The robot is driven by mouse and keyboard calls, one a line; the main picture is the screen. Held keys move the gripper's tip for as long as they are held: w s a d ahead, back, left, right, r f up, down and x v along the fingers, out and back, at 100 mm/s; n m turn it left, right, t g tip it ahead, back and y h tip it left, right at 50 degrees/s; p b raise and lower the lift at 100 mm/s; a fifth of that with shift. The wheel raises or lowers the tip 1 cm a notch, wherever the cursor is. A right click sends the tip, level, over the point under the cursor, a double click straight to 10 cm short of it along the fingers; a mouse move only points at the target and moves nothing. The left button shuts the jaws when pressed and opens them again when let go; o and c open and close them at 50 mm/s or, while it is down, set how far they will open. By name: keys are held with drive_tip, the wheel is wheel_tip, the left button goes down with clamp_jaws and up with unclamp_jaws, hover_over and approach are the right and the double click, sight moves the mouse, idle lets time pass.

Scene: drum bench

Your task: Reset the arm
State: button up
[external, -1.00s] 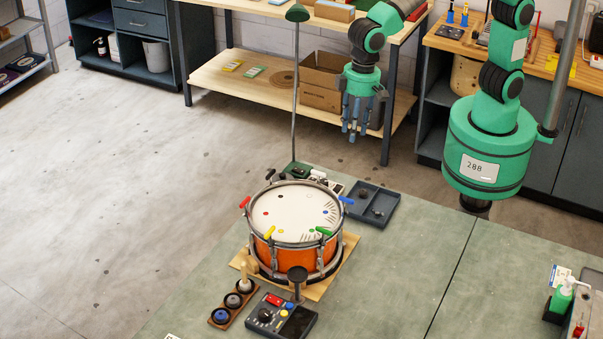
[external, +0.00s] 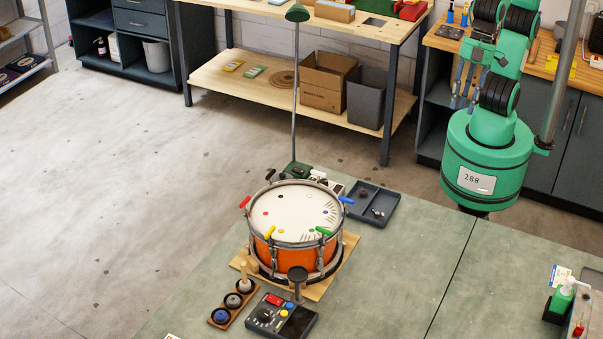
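My gripper (external: 462,88) is high at the upper right, pulled back close against my own green arm links. Its grey fingers point downward and nothing shows between them; they are too small to judge how far apart they are. It is well away from the drum and the bench top. The orange drum (external: 283,253) stands upright on a wooden board (external: 348,246) on the green bench (external: 395,268). Coloured keys sit around the drum's rim.
A dark tray (external: 370,193) lies behind the drum. A control box (external: 280,317) and a wooden holder with round pieces (external: 222,316) are in front. A thin lamp pole (external: 295,95) rises behind. The bench's middle right is clear.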

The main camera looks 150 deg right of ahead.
drive_tip(key=s+a+f+n+t+b, duration=0.1)
drive_tip(key=s+a+f+n, duration=0.2)
drive_tip(key=s+a, duration=0.3)
drive_tip(key=s+n, duration=0.1)
drive_tip(key=s, duration=0.2)
drive_tip(key=shift+y+b, duration=0.3)
drive_tip(key=shift+b, duration=0.1)
idle(1.4)
